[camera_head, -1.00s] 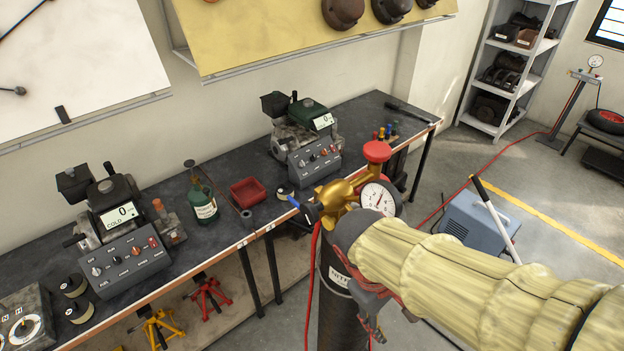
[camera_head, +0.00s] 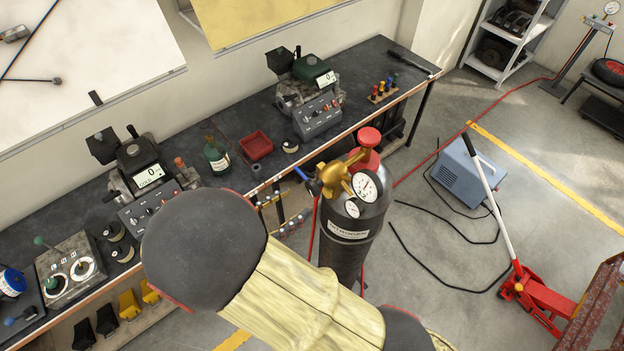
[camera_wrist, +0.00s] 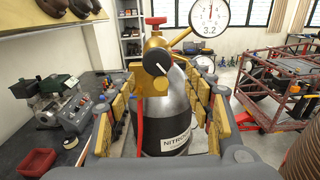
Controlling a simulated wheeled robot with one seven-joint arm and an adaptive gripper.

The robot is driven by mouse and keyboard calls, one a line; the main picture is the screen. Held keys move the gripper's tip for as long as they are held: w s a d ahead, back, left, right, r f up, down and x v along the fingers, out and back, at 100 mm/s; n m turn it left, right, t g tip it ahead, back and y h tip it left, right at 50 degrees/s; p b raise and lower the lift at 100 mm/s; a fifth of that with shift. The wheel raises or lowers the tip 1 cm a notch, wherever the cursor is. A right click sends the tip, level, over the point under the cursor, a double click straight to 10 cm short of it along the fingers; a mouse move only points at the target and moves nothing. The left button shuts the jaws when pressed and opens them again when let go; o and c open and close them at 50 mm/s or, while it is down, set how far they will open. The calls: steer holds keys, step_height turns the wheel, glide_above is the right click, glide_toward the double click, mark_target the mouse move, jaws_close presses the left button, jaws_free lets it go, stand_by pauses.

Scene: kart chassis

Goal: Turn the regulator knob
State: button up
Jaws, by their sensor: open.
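The nitrogen cylinder (camera_head: 349,232) stands upright on the floor beside the bench. Its brass regulator (camera_head: 334,178) carries round white gauges (camera_head: 366,187) and sits below a red valve wheel (camera_head: 369,137). In the wrist view, the dark regulator knob (camera_wrist: 157,62) with a white pointer mark faces me on the brass body. A gauge (camera_wrist: 209,15) above it reads 3.2. My gripper (camera_wrist: 162,85) is open, its yellow-padded fingers left and right of the view, with the knob between and beyond them. It looks empty. In the head view, my arm partly hides it; its pads (camera_head: 272,200) show left of the cylinder.
The dark workbench (camera_head: 235,125) runs along the wall with engines, a green bottle (camera_head: 216,157) and a red tray (camera_head: 256,146). A blue-grey box (camera_head: 467,172) with cables and a red floor jack (camera_head: 540,298) stand to the right.

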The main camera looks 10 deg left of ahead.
mark_target(310, 190)
steer(key=shift+w+d+r, duration=0.15)
steer(key=shift+w+r, duration=0.05)
steer(key=shift+w, duration=0.3)
steer(key=p+x, duration=0.2)
steer(key=x, duration=0.4)
steer(key=shift+w+d, duration=0.2)
steer(key=shift+w, duration=0.05)
steer(key=c, duration=0.3)
steer(key=c, duration=0.7)
steer(key=shift+c, duration=0.6)
steer(key=shift+n, duration=0.3)
